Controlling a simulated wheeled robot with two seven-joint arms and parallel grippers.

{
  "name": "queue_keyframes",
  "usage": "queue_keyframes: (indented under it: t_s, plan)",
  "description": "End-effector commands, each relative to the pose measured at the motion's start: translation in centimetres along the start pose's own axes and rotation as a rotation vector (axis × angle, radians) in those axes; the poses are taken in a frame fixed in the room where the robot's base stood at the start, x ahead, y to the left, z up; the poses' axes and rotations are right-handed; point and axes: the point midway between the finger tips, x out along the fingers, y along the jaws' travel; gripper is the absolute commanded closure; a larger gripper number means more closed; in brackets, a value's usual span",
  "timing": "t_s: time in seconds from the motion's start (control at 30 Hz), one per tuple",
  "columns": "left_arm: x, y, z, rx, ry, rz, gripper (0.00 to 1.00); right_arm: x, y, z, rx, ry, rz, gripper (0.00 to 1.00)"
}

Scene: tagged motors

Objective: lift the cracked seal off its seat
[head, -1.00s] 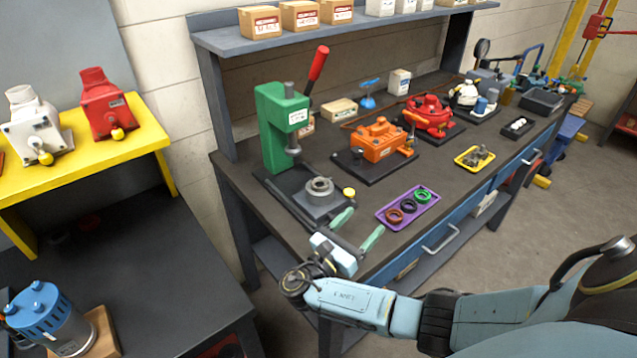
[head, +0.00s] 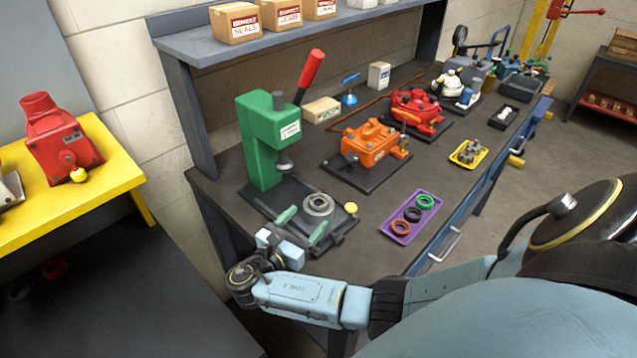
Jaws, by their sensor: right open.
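A grey metal ring (head: 318,205) sits on the dark base plate at the foot of the green press (head: 265,140). A crack is too small to make out, and I cannot tell the seal from its seat. My right gripper (head: 302,224) is open and empty, its two green-tipped fingers apart just in front of and left of the ring. I cannot tell whether a finger touches the plate. My left gripper is not in view.
A purple tray (head: 436,205) with red, black and green rings lies to the right. An orange motor (head: 369,143) stands behind it. The press's red lever (head: 312,70) rises above. A yellow knob (head: 351,208) is beside the ring. The bench between ring and tray is clear.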

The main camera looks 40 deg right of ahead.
Motion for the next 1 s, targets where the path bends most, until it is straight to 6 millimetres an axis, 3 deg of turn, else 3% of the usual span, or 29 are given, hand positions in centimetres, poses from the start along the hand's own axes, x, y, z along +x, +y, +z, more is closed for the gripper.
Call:
queue_keyframes:
  t_s: [0.37,0.57,0.8,1.0]
  plan:
    - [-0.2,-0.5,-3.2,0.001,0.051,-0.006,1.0,3.1,0.5,0.2,0.0,-0.002,-0.001,0.3]
    - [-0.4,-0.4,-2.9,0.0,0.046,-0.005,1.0,5.8,0.7,0.2,0.0,0.0,0.0,0.3]
    - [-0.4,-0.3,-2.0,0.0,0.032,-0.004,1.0,6.1,0.7,0.1,0.0,0.001,0.002,0.3]
    - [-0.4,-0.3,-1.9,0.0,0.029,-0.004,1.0,6.1,0.7,0.1,0.0,0.001,0.002,0.56]
